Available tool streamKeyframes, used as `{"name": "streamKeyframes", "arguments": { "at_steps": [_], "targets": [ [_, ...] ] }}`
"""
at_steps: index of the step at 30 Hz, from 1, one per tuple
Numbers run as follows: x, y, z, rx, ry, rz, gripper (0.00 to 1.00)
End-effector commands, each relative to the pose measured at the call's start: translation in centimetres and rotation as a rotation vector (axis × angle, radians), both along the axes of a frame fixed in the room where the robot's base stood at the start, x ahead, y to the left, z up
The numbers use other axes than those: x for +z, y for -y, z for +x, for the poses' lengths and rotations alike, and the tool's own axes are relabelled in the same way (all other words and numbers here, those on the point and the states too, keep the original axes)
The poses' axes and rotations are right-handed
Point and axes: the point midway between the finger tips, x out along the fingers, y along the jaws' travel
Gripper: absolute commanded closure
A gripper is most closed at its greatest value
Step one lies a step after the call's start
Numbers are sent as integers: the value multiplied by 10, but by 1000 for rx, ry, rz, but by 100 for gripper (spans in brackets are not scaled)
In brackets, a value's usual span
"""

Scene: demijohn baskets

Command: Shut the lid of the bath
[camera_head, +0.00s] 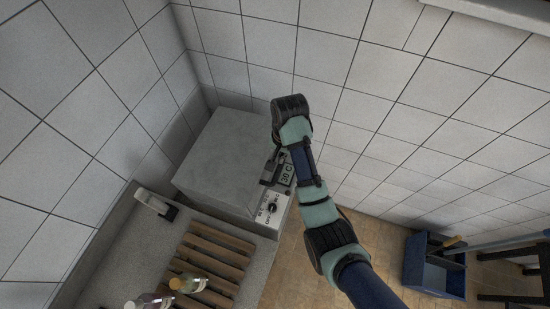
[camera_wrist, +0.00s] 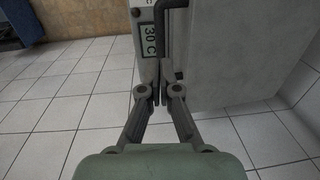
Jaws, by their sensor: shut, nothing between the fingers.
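The bath is a grey box; its front panel (camera_head: 268,212) carries a dark knob and a "30 C" display, which also shows in the wrist view (camera_wrist: 150,42). Its lid (camera_head: 222,150) is a broad flat grey plate over the box in the head view, and I see no clear gap beneath it. A dark bar handle (camera_wrist: 161,38) stands along the lid's edge beside the display. My gripper (camera_head: 268,172) is at this front edge. In the wrist view my gripper (camera_wrist: 162,98) has its fingertips together at the handle's end, with nothing between them. Whether they touch it is unclear.
A grey counter (camera_head: 125,250) with a wooden slatted rack (camera_head: 212,258) and bottles (camera_head: 187,284) lies at the lower left. Tiled walls stand close behind and left of the bath. A blue bin (camera_head: 434,268) stands on the floor at right.

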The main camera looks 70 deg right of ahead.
Motion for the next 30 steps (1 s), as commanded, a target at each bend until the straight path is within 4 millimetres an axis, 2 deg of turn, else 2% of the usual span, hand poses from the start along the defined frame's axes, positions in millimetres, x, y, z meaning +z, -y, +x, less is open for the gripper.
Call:
{"name": "streamKeyframes", "arguments": {
  "at_steps": [1, 15, 21, 30],
  "targets": [
    [-19, 0, 1, 1, -1, 1, 100],
    [-104, -2, 8, 3, -1, 1, 100],
    [-119, -1, 10, 3, 1, -1, 100],
    [-120, -1, 10, 3, 1, -1, 100]
  ]
}}
